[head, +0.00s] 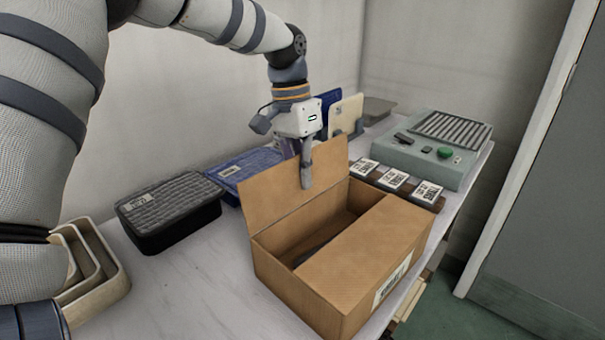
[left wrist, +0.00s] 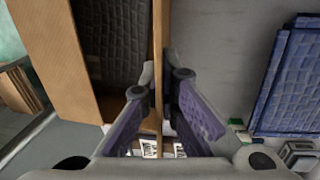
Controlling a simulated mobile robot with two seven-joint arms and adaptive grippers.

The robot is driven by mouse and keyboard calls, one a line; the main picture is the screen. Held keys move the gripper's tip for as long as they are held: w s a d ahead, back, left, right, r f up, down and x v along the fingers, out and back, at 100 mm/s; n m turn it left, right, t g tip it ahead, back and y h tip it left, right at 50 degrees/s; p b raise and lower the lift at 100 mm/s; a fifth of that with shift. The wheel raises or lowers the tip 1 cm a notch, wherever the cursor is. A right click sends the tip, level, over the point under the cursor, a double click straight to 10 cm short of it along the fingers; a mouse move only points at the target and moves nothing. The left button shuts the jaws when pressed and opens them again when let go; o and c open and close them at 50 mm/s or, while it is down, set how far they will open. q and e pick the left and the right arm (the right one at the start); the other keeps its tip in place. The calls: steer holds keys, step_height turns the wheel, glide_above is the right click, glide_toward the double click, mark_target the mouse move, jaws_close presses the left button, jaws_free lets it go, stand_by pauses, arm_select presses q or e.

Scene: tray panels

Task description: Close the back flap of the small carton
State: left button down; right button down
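The small carton (head: 383,287) is an open brown box on the table in the head view. Its back flap (head: 270,200) stands up, leaning a little outward. The flap opposite (head: 360,245) lies flat over the near right part of the opening. My left gripper (head: 306,168) is at the back flap's upper edge, with one finger on the inner face and the other hidden behind it. In the left wrist view the back flap (left wrist: 158,40) shows edge-on between the converged fingers (left wrist: 160,90). My right gripper is out of view.
A black lidded case (head: 170,210) and nested beige trays (head: 95,265) stand left of the carton. A blue case (head: 245,165) lies behind it. Labelled packs (head: 395,180) and a grey-green device (head: 440,150) stand at the right. Bare tabletop (head: 200,280) shows at front left.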

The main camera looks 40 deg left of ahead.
mark_target(307, 200)
arm_select(q)
steer(key=shift+s+d+r+y, duration=0.1)
steer(key=shift+d+r+y, duration=0.1)
steer(key=shift+y, duration=0.2)
steer(key=shift+d+y+p, duration=0.3)
steer(key=shift+y+p, duration=0.1)
steer(key=shift+y, duration=0.2)
steer(key=shift+s+d+f+t+y, duration=0.15)
steer(key=shift+d+y, duration=0.25)
steer(key=shift+y, duration=0.4)
steer(key=shift+w+d+f+t+y, duration=0.1)
steer(key=shift+d+t+y, duration=0.2)
steer(key=shift+y, duration=0.5)
steer(key=shift+s+d+f+t+y, duration=0.15)
steer(key=shift+d+y, duration=0.3)
steer(key=shift+y, duration=0.35)
steer(key=c, duration=1.8)
jaws_free()
steer(key=shift+c, duration=0.2)
